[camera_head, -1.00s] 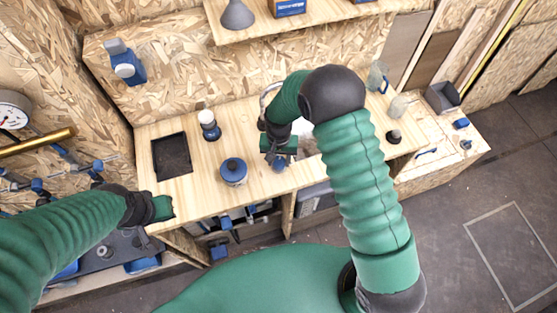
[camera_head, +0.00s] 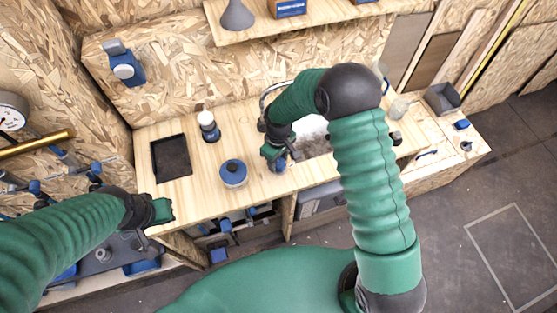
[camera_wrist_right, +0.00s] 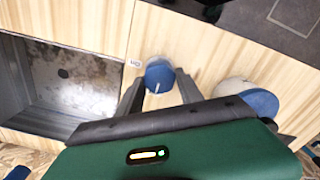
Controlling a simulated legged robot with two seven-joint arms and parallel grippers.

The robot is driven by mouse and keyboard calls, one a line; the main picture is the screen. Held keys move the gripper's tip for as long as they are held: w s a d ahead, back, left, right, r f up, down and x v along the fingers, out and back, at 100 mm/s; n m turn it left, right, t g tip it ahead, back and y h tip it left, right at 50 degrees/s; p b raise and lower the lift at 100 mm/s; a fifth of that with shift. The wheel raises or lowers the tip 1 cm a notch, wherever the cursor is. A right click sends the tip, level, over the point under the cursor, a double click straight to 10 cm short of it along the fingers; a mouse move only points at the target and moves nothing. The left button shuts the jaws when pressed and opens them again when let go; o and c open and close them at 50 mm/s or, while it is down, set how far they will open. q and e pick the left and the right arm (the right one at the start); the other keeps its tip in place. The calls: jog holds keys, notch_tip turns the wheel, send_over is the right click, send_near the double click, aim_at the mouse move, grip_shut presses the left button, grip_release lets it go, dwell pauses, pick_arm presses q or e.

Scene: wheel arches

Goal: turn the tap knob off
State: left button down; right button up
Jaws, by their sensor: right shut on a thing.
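The tap knob is a round blue knob with a white pointer mark (camera_wrist_right: 160,76) on the wooden counter, beside the sink. In the right wrist view my right gripper (camera_wrist_right: 156,88) has one finger on each side of it, shut on it. In the head view the knob (camera_head: 278,165) shows just below my right gripper (camera_head: 275,158), partly hidden by it. The metal sink basin (camera_wrist_right: 68,82) lies beside the knob, and the curved tap spout (camera_head: 268,92) stands behind my right forearm. My left gripper (camera_head: 163,210) is over the counter's left front corner; its jaws are too small to read.
A glass jar (camera_head: 398,108) stands right of the sink.

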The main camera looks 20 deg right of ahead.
aim_at(280, 163)
jog(key=shift+n, duration=0.7)
jog(key=shift+d+n, duration=0.1)
jog(key=shift+n, duration=0.2)
jog(key=shift+s+f, duration=0.1)
jog(key=shift+s, duration=0.1)
jog(key=o, duration=1.2)
jog(key=shift+o, duration=0.7)
jog(key=shift+d, duration=0.1)
notch_tip(280, 163, up, 17)
jog(key=b, duration=0.2)
jog(key=shift+d+f, duration=0.1)
jog(key=shift+f, duration=0.1)
